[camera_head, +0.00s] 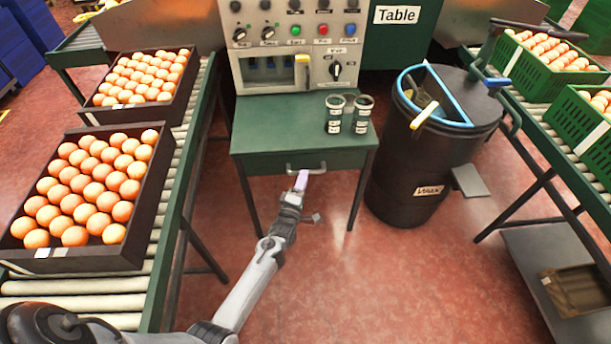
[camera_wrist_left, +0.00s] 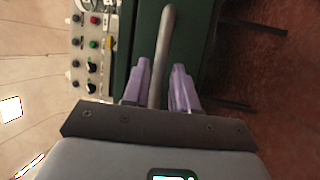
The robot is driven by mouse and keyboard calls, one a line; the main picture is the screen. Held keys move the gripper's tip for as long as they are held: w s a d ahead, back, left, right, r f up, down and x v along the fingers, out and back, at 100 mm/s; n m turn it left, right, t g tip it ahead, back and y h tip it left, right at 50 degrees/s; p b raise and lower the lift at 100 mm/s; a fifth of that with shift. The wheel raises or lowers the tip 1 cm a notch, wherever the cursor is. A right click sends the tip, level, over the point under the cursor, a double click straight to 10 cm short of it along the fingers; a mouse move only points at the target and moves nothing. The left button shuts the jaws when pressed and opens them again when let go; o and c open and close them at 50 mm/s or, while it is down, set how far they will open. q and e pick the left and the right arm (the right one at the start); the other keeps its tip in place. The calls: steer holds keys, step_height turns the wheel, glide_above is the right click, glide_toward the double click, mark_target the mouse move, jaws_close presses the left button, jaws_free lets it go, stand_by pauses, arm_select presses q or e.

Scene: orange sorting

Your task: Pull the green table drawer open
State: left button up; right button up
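The green table (camera_head: 262,110) stands in the middle of the head view, with its drawer front (camera_head: 255,166) flush under the top. A grey bar handle (camera_head: 320,168) is on the drawer front. My left gripper (camera_head: 301,180) is at the left part of this handle. In the left wrist view, the handle (camera_wrist_left: 166,40) runs between the two purple fingers of my left gripper (camera_wrist_left: 161,72). The fingers are open, with a narrow gap on each side of the handle. My right gripper is not in view.
A black wax barrel (camera_head: 415,165) stands close right of the table. Orange crates (camera_head: 90,262) sit on a roller conveyor (camera_head: 190,150) at left. The floor before the drawer is clear except for my arm.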

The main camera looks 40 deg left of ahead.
arm_select(q)
steer(key=shift+b+x, duration=0.55)
steer(key=shift+x, duration=1.15)
jaws_close()
